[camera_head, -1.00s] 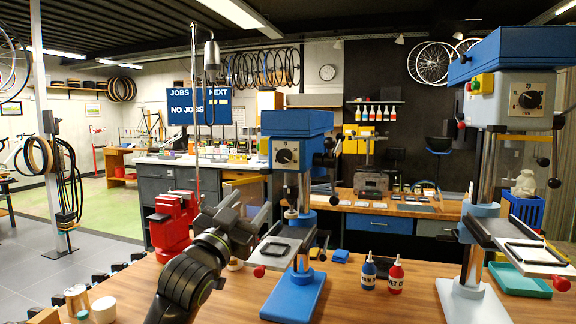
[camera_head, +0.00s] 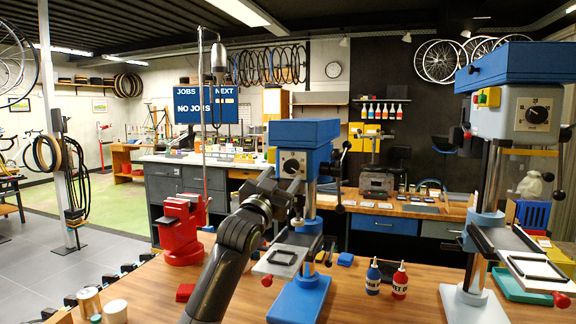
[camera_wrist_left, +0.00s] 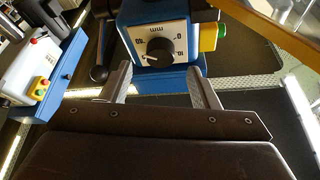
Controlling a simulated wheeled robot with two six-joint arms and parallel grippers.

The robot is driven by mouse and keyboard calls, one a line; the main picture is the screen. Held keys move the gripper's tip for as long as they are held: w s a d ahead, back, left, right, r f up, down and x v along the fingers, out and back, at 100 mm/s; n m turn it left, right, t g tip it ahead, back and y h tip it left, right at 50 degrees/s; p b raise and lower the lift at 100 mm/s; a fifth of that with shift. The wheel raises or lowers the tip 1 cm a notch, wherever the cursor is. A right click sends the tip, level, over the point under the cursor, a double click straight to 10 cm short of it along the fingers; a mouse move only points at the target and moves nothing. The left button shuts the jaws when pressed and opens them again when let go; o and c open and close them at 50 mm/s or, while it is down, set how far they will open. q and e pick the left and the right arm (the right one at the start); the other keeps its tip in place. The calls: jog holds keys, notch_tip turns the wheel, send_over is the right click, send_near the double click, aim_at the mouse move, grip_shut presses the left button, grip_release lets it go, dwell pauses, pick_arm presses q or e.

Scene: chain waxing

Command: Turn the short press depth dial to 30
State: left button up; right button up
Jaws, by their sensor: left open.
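The short press (camera_head: 302,131) is blue and stands on the bench in the middle of the head view. Its depth dial (camera_head: 292,165) is a black knob on a pale square plate on the front of its head. In the left wrist view the black knob (camera_wrist_left: 160,51) shows upside down on its white plate, with numbers around it only partly legible. My left gripper (camera_head: 284,188) is just below and in front of the dial in the head view. In the left wrist view its open fingers (camera_wrist_left: 160,84) stand apart on either side of the dial plate, empty. My right gripper is out of view.
A taller blue and grey press (camera_head: 516,65) with its own dial stands at the right. A red vise (camera_head: 183,228) is left of my arm. Blue (camera_head: 373,277) and red (camera_head: 400,281) bottles stand between the presses. A teal tray (camera_head: 507,288) lies by the tall press.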

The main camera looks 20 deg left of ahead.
aim_at(290, 167)
pick_arm(q)
jog(key=shift+p+x, duration=0.6)
jog(key=shift+x, duration=1.5)
jog(key=c, duration=1)
jog(key=shift+o, duration=0.2)
